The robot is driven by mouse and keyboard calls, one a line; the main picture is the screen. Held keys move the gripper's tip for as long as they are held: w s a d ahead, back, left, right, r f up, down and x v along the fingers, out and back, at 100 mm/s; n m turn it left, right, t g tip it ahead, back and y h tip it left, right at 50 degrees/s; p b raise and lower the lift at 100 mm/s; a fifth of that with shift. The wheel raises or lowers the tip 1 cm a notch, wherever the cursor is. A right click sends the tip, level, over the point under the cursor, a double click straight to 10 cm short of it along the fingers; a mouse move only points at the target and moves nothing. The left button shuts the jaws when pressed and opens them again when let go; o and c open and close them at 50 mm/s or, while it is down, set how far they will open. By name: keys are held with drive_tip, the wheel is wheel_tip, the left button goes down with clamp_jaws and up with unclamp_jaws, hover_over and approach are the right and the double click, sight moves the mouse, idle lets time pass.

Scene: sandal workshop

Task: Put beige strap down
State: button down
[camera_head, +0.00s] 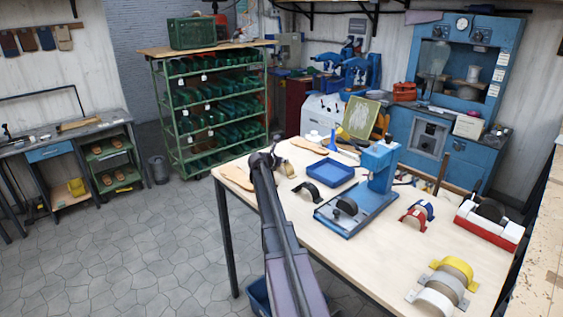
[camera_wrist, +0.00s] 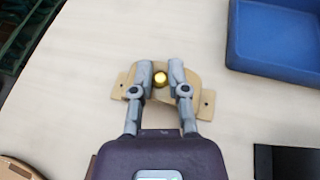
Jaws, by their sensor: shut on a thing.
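The beige strap (camera_wrist: 205,104) shows in the wrist view as a tan curved piece with flat, holed tabs on both sides. My gripper (camera_wrist: 161,80) is shut on its middle, and a round gold stud shows between the fingertips. I cannot tell whether the strap touches the tabletop.
A blue tray (camera_head: 331,172) lies right of my gripper; it also shows in the wrist view (camera_wrist: 280,66). A beige sole (camera_head: 236,178) lies left, a black strap (camera_head: 306,187) nearer. A blue press (camera_head: 376,190) stands farther right. Pale tabletop around the strap is clear.

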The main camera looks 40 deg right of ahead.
drive_tip(key=c, duration=0.6)
unclamp_jaws()
drive_tip(key=shift+c, duration=0.2)
drive_tip(key=shift+r, duration=0.1)
drive_tip(key=shift+s+a+r+p, duration=0.2)
drive_tip(key=shift+a+r+p, duration=0.1)
drive_tip(key=shift+a+p, duration=0.2)
drive_tip(key=p+v, duration=0.4)
drive_tip(key=v, duration=0.6)
drive_tip(key=shift+s+a+r, duration=0.1)
drive_tip(key=shift+a+r, duration=0.05)
drive_tip(key=shift+a, duration=0.2)
drive_tip(key=shift+a, duration=0.1)
